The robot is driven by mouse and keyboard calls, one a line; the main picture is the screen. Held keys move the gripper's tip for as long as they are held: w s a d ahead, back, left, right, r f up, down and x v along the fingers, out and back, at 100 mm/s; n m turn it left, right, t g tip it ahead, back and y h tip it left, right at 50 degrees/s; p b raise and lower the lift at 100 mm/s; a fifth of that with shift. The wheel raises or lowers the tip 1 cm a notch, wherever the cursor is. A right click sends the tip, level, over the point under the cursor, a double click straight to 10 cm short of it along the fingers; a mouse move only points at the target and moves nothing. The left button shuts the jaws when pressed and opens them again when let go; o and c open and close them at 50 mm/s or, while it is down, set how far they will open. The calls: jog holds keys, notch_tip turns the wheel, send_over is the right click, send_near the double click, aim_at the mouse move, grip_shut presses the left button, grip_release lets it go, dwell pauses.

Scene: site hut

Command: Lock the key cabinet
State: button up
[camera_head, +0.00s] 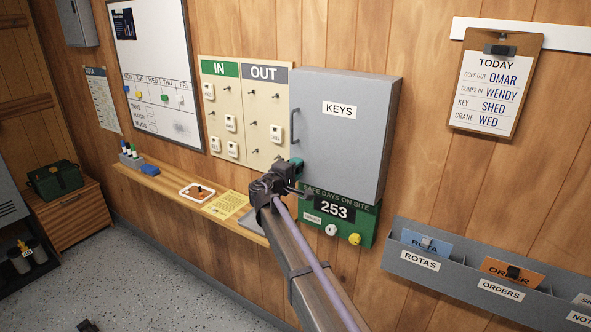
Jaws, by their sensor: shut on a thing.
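The grey key cabinet (345,150), labelled KEYS, hangs on the wooden wall. Its door looks closed, with a dark bar handle (294,127) on its left side. My gripper (291,176) is in front of the cabinet's lower left corner, below the handle. It is shut on a small teal thing (297,163), perhaps the head of a key. The cabinet's lock is not visible; the gripper covers that corner. I cannot tell whether the teal thing touches the cabinet or sits in a lock.
A green safe-days sign (365,226) is just below the cabinet. The IN/OUT board (245,112) with hooks and tags is to its left. A narrow wooden shelf (165,183) runs below that. A grey file rack (450,272) is at lower right.

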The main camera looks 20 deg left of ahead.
jog(key=shift+m, duration=1.3)
jog(key=o, duration=0.9)
jog(key=shift+s, duration=0.1)
jog(key=v, duration=1)
jog(key=shift+s+a, duration=0.1)
jog(key=shift+s, duration=0.2)
